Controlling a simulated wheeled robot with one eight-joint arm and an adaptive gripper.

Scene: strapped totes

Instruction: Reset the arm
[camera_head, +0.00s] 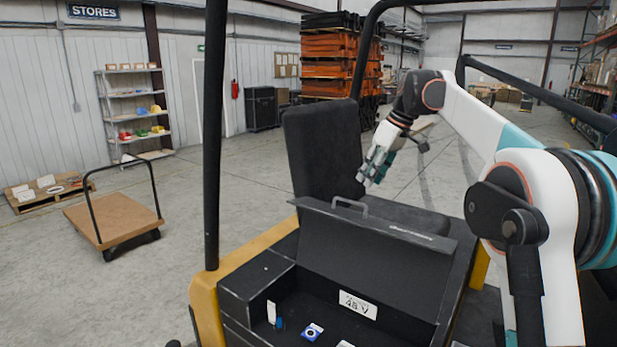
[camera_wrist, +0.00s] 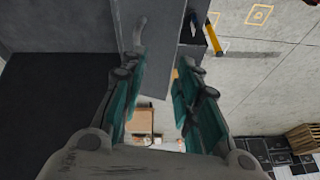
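My gripper (camera_head: 367,180) hangs at the end of my raised arm, in front of the black seat back and above the seat cushion. It points down and is just above the handle (camera_head: 350,205) on the raised lid of the black box. In the wrist view my gripper (camera_wrist: 160,78) has its two teal-padded fingers apart, with nothing between them. The floor and a brown flat surface show through the gap.
The black seat (camera_head: 325,148) and the raised lid (camera_head: 375,245) are close to my gripper. Black posts (camera_head: 214,150) rise around the vehicle. The open box holds a 48 V label (camera_head: 357,304) and small items. A platform cart (camera_head: 112,214) stands on the open floor at left.

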